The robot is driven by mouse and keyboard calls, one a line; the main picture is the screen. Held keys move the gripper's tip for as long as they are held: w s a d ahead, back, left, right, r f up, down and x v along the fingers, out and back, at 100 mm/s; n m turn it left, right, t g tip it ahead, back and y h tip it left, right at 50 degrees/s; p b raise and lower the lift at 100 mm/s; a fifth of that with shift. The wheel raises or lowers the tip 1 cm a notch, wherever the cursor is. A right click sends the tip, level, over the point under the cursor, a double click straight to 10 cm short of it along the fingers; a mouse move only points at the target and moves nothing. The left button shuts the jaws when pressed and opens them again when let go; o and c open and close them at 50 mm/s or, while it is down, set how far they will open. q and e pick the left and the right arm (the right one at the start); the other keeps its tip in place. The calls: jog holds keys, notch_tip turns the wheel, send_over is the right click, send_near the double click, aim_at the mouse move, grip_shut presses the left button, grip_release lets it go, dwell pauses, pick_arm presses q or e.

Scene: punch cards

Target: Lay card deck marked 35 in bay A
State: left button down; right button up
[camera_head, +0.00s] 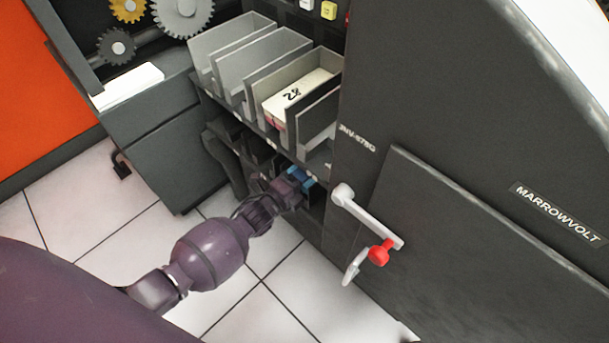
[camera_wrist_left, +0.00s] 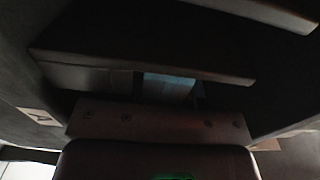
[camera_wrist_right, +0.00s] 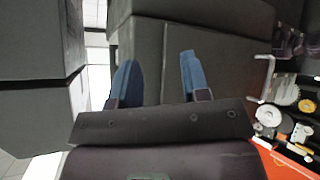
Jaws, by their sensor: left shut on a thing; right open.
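My left gripper (camera_head: 300,180) reaches into the dark lower row of the machine, under the open bays. Its blue fingers show there in the head view, and a blue finger (camera_wrist_left: 168,88) shows in the left wrist view. It is shut on what looks like a pale card deck (camera_wrist_left: 88,78) in deep shadow; no number can be read on it. A card deck marked 28 (camera_head: 300,92) lies in one upper bay. My right gripper (camera_wrist_right: 160,78) is open and empty, seen only in the right wrist view. No bay letter is legible.
Two upper bays (camera_head: 215,45) left of the marked deck look empty. A white crank with a red knob (camera_head: 380,252) juts from the machine right of my left gripper. A pale stack (camera_head: 128,88) lies on the grey cabinet (camera_head: 150,150). The tiled floor (camera_head: 110,225) is clear.

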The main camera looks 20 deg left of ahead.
pick_arm(q)
jog(key=c, duration=0.7)
grip_release()
jog(key=shift+r, duration=0.1)
pick_arm(e)
jog(key=shift+r, duration=0.1)
jog(key=shift+r, duration=0.1)
pick_arm(q)
jog(key=shift+s+a, duration=0.1)
jog(key=shift+s, duration=0.15)
jog(key=shift+p+v, duration=1)
jog(key=shift+v, duration=4.1)
pick_arm(e)
jog(key=shift+s+d+m, duration=0.25)
jog(key=shift+s+m, duration=0.15)
jog(key=shift+s, duration=0.1)
jog(key=shift+w, duration=0.25)
